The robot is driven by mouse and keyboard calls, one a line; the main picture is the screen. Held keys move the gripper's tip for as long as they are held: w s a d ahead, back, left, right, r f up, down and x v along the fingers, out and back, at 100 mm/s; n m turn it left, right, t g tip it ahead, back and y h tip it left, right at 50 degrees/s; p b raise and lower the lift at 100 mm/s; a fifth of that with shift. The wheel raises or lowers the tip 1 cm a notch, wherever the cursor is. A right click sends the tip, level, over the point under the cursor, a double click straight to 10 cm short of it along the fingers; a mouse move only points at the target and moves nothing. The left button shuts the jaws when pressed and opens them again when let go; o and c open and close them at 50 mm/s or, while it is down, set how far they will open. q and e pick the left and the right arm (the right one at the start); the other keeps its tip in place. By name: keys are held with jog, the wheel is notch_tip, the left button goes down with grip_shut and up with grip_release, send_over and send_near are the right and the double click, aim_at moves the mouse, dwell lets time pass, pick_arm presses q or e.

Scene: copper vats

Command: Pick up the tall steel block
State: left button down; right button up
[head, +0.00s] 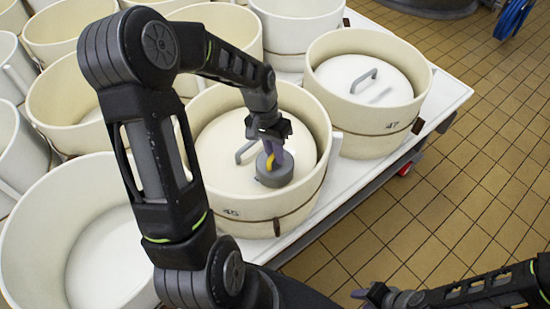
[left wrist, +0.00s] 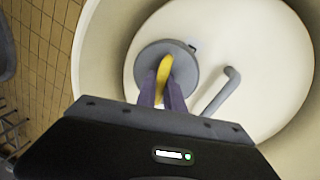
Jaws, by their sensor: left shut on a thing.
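A grey round steel piece (head: 275,178) with a yellow grip on top is on the white lid (head: 222,150) inside the cream vat marked 45. The left wrist view shows the grey piece (left wrist: 183,65) from above, with the yellow grip (left wrist: 164,71) between the fingers. My left gripper (head: 272,157) is shut on the yellow grip; the fingers (left wrist: 163,90) hide part of it. I cannot tell whether the piece touches the lid. I make out no separate tall steel block. My right gripper (head: 362,294) is at the lower edge, away from the vats; its opening is unclear.
The lid's bent handle (head: 246,151) is close beside the grey piece. The vat wall (head: 318,118) surrounds it. Another lidded vat (head: 405,120) stands to the right on the white platform (head: 448,92). Several open vats crowd the left.

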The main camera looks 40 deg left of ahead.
pick_arm(q)
notch_tip(320, 180, up, 10)
jog(key=shift+r+b, duration=0.1)
jog(key=shift+b, duration=0.25)
dwell(0.8)
